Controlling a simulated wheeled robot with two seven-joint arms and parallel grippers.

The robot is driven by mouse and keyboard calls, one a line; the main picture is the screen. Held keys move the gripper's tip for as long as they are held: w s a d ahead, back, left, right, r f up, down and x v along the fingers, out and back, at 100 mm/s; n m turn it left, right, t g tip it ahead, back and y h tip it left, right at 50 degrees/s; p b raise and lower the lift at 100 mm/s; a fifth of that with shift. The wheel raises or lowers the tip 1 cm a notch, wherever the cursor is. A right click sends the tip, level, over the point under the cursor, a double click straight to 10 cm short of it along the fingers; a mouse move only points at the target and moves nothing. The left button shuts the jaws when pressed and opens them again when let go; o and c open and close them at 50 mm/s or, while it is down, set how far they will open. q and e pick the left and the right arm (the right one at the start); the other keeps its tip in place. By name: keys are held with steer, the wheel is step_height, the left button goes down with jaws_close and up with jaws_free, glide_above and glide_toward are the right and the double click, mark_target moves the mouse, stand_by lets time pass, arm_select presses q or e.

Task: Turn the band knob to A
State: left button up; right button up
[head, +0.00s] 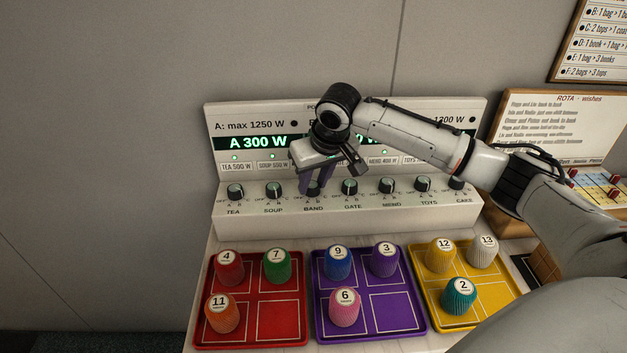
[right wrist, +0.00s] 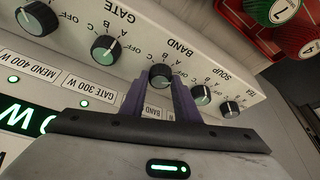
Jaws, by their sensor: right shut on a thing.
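The band knob (right wrist: 160,75) is a small dark round knob on the sloped front of a white control panel (head: 350,220), above the label BAND. My right gripper (head: 314,190) comes down over it from above, with purple fingers. In the right wrist view my right gripper (right wrist: 160,90) has one finger on each side of the knob and is shut on it. In the head view the fingers hide most of the knob. I cannot tell which letter its pointer is at. The OFF, A, B, C marks show around it. My left gripper is not in view.
Other knobs sit in the same row, with the soup knob (head: 273,190) and gate knob (head: 349,186) on either side. The display (head: 258,142) reads A 300 W. Red (head: 254,343), purple (head: 368,334) and yellow (head: 505,292) trays with numbered pegs lie in front.

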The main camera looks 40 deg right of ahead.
steer(key=shift+n, duration=0.3)
steer(key=n+y, duration=0.1)
steer(key=n, duration=0.2)
steer(key=shift+d+y, duration=0.15)
steer(key=shift+y, duration=0.15)
steer(key=shift+w+d+n+y, duration=0.15)
steer(key=shift+n+y, duration=0.45)
steer(key=shift+n, duration=1.4)
steer(key=shift+r, duration=0.1)
steer(key=o, duration=1)
steer(key=shift+o, duration=0.2)
steer(key=v, duration=1)
steer(key=shift+r, duration=0.2)
